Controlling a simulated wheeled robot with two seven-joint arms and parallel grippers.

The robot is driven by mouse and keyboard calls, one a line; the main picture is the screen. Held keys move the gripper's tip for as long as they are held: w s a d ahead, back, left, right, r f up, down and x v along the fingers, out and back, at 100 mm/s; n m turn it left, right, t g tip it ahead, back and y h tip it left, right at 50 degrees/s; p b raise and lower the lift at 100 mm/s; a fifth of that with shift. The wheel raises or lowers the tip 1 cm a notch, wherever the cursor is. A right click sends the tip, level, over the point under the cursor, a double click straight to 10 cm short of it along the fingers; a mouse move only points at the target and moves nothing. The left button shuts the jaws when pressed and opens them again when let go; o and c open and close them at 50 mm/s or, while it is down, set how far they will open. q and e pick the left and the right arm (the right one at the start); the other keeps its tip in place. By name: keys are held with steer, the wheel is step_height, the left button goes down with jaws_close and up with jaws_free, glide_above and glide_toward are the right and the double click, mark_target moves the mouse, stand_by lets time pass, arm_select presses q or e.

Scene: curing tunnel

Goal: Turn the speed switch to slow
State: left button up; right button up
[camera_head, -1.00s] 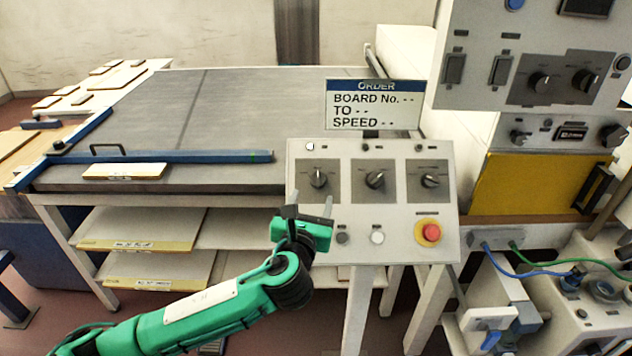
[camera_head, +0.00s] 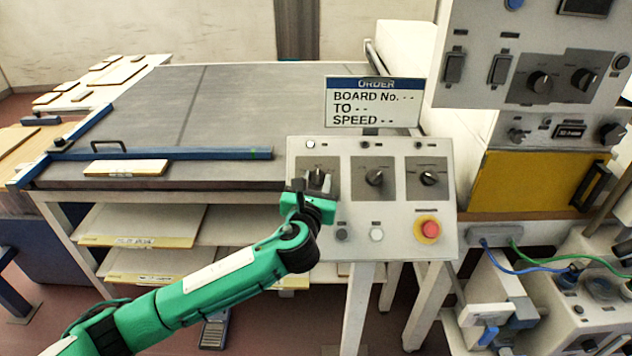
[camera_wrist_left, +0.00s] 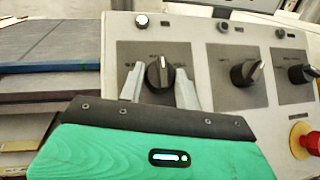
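The control panel (camera_head: 397,212) carries three dark rotary knobs in a row. My left gripper (camera_head: 317,184) is at the left knob (camera_head: 317,176). In the left wrist view that knob (camera_wrist_left: 160,73) sits between the two pale fingers of my gripper (camera_wrist_left: 159,85), one on each side. The fingers are apart, with gaps to the knob. The knob's pointer is near upright. The middle knob (camera_head: 375,177) and the right knob (camera_head: 428,178) are untouched. The labels are too small to read, so I cannot tell which is the speed switch. My right gripper is not in view.
A red emergency button (camera_head: 430,229) on a yellow base is at the panel's lower right. A sign (camera_head: 373,104) with blank order entries stands behind the panel. A grey table (camera_head: 230,110) lies behind left. A taller control cabinet (camera_head: 475,100) stands at right.

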arm_select(q)
steer(key=shift+n, duration=0.3)
steer(key=shift+c, duration=0.3)
steer(key=n+y, duration=0.2)
steer(key=n, duration=0.1)
steer(key=shift+d+y, duration=0.25)
steer(key=shift+y, duration=0.15)
steer(key=n+y, duration=0.2)
steer(key=n, duration=0.1)
steer(key=n+y, duration=0.2)
steer(key=shift+d+p, duration=0.25)
steer(key=shift+p, duration=0.15)
steer(key=n+g+y, duration=0.1)
steer(key=n, duration=0.1)
steer(key=n+g+y+p, duration=0.1)
steer(key=n+y, duration=0.1)
steer(key=n, duration=0.1)
steer(key=n+g+y, duration=0.1)
steer(key=n, duration=0.1)
steer(key=shift+d+r+n+g+y, duration=0.2)
steer(key=shift+n+g+y, duration=0.1)
steer(key=shift+g+y, duration=0.1)
steer(key=shift+f, duration=0.1)
steer(key=o, duration=1)
steer(key=shift+w, duration=0.1)
steer(key=shift+c, duration=0.2)
